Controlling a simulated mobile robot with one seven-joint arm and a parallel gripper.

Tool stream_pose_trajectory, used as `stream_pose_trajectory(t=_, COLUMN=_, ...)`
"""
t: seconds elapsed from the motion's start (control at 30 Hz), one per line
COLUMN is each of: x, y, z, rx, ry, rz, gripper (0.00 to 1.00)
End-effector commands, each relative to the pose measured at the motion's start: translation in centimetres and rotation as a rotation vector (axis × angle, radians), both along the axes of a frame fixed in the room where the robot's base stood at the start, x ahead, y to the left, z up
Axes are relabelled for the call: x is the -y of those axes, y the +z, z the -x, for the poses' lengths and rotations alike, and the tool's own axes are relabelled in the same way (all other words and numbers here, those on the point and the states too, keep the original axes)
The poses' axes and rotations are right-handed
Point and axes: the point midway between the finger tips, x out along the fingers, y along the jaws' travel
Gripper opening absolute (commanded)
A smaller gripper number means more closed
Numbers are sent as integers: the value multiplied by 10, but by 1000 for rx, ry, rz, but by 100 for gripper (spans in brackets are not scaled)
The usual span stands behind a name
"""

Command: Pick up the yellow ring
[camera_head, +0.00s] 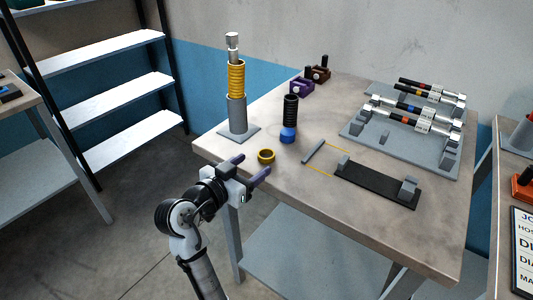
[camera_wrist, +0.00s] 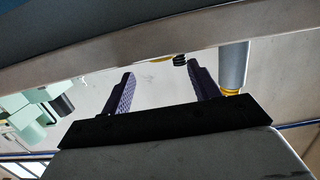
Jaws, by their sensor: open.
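The yellow ring (camera_head: 266,156) lies flat on the table near its front left edge in the head view. My gripper (camera_head: 254,166) is open and empty, just in front of the table edge, with its two dark purple fingers pointing towards the ring. The fingers look apart from the ring. In the wrist view my gripper (camera_wrist: 160,68) is spread with nothing between its fingers. A small sliver of yellow (camera_wrist: 167,58) shows by the table edge there; I cannot tell whether it is the ring.
A grey post with a yellow coil (camera_head: 237,80) stands behind the ring to the left. A black coil on a blue base (camera_head: 288,134) stands behind it to the right. A black fixture (camera_head: 375,185) and a rack of cylinders (camera_head: 415,120) occupy the table's right side.

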Motion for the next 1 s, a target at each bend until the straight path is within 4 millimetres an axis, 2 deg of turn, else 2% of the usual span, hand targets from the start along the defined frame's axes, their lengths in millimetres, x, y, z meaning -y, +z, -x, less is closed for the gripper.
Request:
stream_pose_trajectory(t=0.17, x=7, y=-1, z=-10, rx=-1, ry=-1, rz=0, gripper=61)
stream_pose_trajectory(t=0.5, x=31, y=-6, z=-47, rx=-1, ry=0, rz=-1, gripper=61)
stream_pose_trajectory(t=0.77, x=32, y=-7, z=-49, rx=0, ry=3, rz=-2, gripper=61)
stream_pose_trajectory(t=1.0, x=32, y=-7, z=-49, rx=0, ry=3, rz=-2, gripper=31)
